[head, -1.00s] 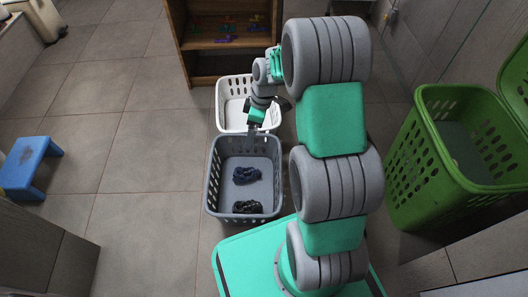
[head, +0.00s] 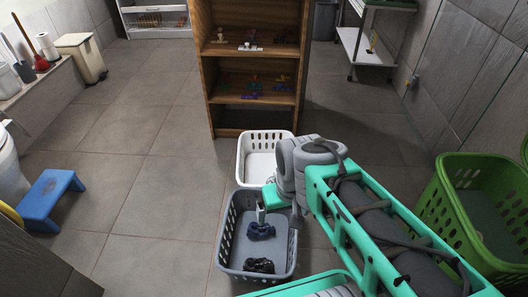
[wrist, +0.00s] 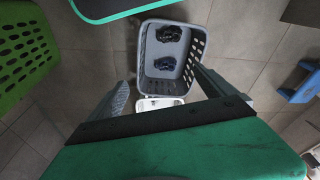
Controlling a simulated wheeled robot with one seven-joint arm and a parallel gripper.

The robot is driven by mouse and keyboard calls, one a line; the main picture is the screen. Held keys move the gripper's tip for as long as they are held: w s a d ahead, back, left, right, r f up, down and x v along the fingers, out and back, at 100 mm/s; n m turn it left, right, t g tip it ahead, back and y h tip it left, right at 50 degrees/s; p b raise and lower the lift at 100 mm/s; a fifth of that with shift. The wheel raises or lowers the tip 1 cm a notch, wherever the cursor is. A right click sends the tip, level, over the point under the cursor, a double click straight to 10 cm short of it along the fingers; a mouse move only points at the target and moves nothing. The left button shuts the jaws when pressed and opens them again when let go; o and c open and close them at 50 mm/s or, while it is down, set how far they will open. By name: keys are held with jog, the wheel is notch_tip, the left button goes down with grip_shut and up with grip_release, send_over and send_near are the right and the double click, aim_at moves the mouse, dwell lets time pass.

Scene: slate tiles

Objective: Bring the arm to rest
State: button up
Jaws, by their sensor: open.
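My gripper (head: 261,214) is open, with nothing between its fingers. In the head view my arm reaches in from the lower right, and the gripper is over the grey basket (head: 292,253), near its far end. In the wrist view the two spread fingers (wrist: 160,88) point down toward the grey basket (wrist: 198,46). A dark blue cloth (head: 261,231) and a black cloth (head: 259,265) lie apart on the basket floor. Both cloths also show in the wrist view. My arm hides part of the basket's far right corner.
A white basket (head: 262,166) stands just beyond the grey one and looks empty. A wooden shelf (head: 226,85) with small items is behind it. A green hamper (head: 455,210) stands at the right, a blue stool (head: 48,195) at the left. The tiles at left are clear.

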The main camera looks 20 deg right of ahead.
notch_tip(320, 180, up, 40)
jog(key=w+t+p, duration=0.1)
jog(key=p, duration=3.4)
jog(key=shift+w+f, duration=0.2)
jog(key=shift+w, duration=0.05)
